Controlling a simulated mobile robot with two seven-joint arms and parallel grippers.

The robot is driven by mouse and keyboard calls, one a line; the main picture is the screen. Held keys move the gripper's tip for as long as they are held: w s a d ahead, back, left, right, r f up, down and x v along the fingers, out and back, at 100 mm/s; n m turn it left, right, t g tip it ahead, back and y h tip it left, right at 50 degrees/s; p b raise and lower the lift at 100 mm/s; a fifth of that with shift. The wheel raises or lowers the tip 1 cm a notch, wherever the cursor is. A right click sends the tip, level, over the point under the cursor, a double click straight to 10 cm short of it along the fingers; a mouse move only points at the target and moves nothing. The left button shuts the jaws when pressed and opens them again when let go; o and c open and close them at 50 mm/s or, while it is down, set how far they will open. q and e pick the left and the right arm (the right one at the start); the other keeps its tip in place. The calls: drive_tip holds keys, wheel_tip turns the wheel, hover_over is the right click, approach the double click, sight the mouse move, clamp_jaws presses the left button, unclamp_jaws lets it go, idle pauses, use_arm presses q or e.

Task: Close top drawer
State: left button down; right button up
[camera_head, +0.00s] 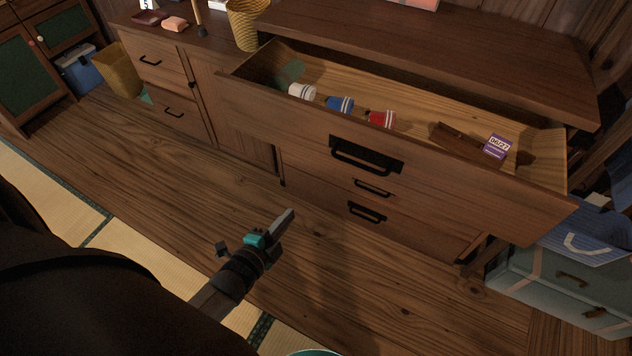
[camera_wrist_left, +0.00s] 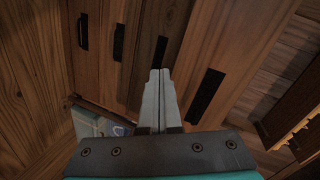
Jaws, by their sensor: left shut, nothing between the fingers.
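The top drawer (camera_head: 280,112) of the wooden dresser (camera_head: 440,55) stands pulled far out in the head view. Its front has a black handle (camera_head: 366,156). Inside lie a white roll-like item (camera_head: 302,91), a blue one (camera_head: 340,104), a red one (camera_head: 382,118) and a purple box (camera_head: 496,147). My left gripper (camera_head: 288,217) is shut and empty, in front of and below the drawer front, apart from it. In the left wrist view its closed fingers (camera_wrist_left: 159,90) point toward wooden fronts with dark handles. My right gripper is not in view.
Lower drawers with handles (camera_head: 366,212) are shut beneath. A blue-grey suitcase (camera_head: 560,285) stands at the right, near the drawer's right end. A woven basket (camera_head: 247,24) stands on the dresser top. The wooden floor (camera_head: 200,195) before the dresser is clear.

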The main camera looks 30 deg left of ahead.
use_arm(q)
wheel_tip(320, 180, up, 5)
drive_tip(key=m+t+b, duration=0.2)
drive_tip(key=m, duration=0.1)
drive_tip(key=m+t+b, duration=0.1)
drive_tip(key=b, duration=0.1)
approach(319, 140)
drive_tip(key=w, duration=0.2)
drive_tip(key=w+b, duration=0.1)
drive_tip(key=w, duration=0.2)
drive_tip(key=shift+w+a+f, duration=0.1)
drive_tip(key=shift+w+f, duration=0.1)
drive_tip(key=shift+f, duration=0.15)
drive_tip(key=shift+w+b, duration=0.45)
drive_tip(key=shift+w, duration=0.3)
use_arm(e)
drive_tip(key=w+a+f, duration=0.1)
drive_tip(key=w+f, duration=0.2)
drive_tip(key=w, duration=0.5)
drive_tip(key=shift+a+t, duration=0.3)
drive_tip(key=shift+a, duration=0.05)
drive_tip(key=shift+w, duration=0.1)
use_arm(q)
drive_tip(key=shift+r, duration=0.1)
